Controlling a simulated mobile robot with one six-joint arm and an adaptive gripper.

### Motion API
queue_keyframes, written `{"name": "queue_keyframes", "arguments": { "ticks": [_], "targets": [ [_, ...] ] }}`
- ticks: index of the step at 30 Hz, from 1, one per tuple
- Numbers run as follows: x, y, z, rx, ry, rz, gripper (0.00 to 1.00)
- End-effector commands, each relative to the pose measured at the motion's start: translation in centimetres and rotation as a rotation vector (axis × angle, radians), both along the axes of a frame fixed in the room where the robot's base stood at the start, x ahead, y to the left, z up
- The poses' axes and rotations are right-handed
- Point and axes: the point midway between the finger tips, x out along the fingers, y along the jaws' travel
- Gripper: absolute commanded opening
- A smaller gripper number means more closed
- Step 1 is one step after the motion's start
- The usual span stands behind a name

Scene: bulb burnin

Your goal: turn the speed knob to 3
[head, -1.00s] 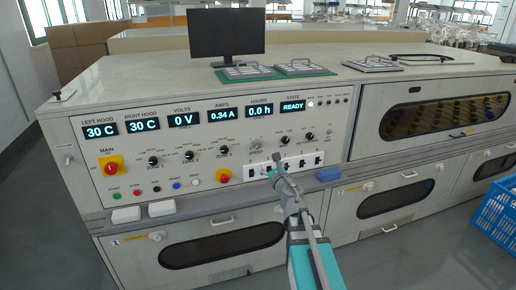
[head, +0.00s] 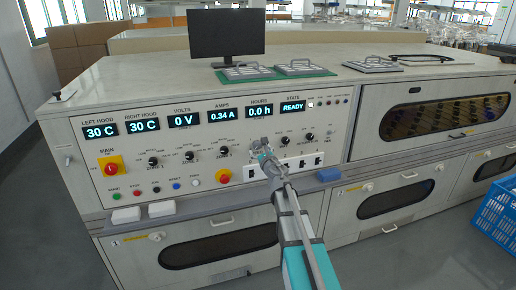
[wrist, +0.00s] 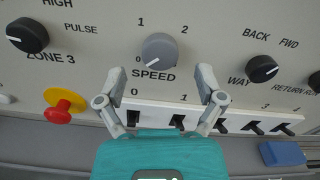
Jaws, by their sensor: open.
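The grey speed knob (wrist: 160,52) is on the sloped panel in the wrist view, above the printed word SPEED. The marks 0, 1 and 2 show around it; I cannot make out a 3. In the head view my gripper (head: 262,150) is in front of the panel and covers the knob.
A row of switches on a white strip (wrist: 190,118) lies just below the knob. The dark WAY knob (wrist: 263,68) is to the right, the ZONE 3 knob (wrist: 27,35) to the left. A red emergency button (wrist: 63,107) on yellow is at lower left.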

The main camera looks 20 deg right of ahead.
Motion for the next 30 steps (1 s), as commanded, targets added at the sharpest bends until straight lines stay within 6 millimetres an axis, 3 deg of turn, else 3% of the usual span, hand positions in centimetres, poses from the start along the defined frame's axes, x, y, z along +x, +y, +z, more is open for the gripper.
{"name": "queue_keyframes", "arguments": {
  "ticks": [1,7,20,30],
  "targets": [
    [1.0,0.0,0.0,0.0,0.0,0.0,0.87],
    [2.4,0.0,0.0,0.0,0.0,0.0,0.87],
    [2.6,0.1,0.0,0.0,0.0,0.0,0.85],
    [2.7,0.1,0.0,0.0,0.0,0.0,0.22]
  ]
}}
